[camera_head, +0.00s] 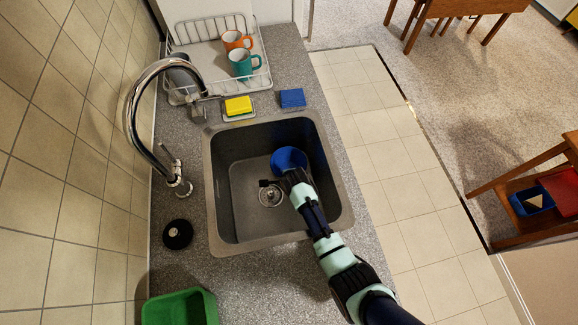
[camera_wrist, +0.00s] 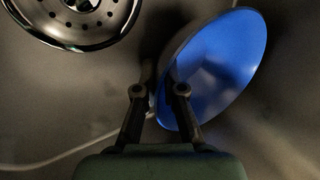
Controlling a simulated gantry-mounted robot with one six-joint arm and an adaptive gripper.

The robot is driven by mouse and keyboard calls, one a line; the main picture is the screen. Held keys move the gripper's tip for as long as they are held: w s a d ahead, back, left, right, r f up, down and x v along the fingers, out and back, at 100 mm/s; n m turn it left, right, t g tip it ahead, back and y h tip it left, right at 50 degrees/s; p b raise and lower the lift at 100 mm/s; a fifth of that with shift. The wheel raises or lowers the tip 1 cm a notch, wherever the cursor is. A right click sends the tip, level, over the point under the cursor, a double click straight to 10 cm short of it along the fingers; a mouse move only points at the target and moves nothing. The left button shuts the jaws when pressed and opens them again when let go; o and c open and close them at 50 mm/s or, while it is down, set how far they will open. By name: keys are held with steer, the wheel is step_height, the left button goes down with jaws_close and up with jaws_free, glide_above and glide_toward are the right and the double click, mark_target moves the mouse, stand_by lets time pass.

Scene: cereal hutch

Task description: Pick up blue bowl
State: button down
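The blue bowl (camera_head: 288,158) is in the grey sink (camera_head: 239,199), right of and behind the drain in the head view. My gripper (camera_head: 279,182) reaches down into the sink at the bowl's near side. In the wrist view the bowl (camera_wrist: 222,65) appears tilted, its open side partly facing the camera. My gripper's fingers (camera_wrist: 160,82) are close together, with the bowl's near rim between them: one finger is outside, the other over the inside. They look shut on the rim, but the fingertips are partly dark. I cannot tell whether the bowl touches the sink floor.
The metal drain (camera_head: 270,196) lies left of my gripper. A curved faucet (camera_head: 133,108) rises at the sink's left. A yellow sponge (camera_head: 238,106) and blue sponge (camera_head: 292,98) lie behind the sink, before a dish rack (camera_head: 262,82) with mugs. A green container (camera_head: 180,308) stands in front.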

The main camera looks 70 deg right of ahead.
steer(key=shift+r, duration=0.1)
stand_by(0.3)
step_height(320, 180, up, 14)
steer(key=p, duration=1.3)
step_height(320, 180, up, 9)
steer(key=p, duration=0.8)
steer(key=shift+r+p, duration=0.15)
steer(key=shift+p, duration=0.25)
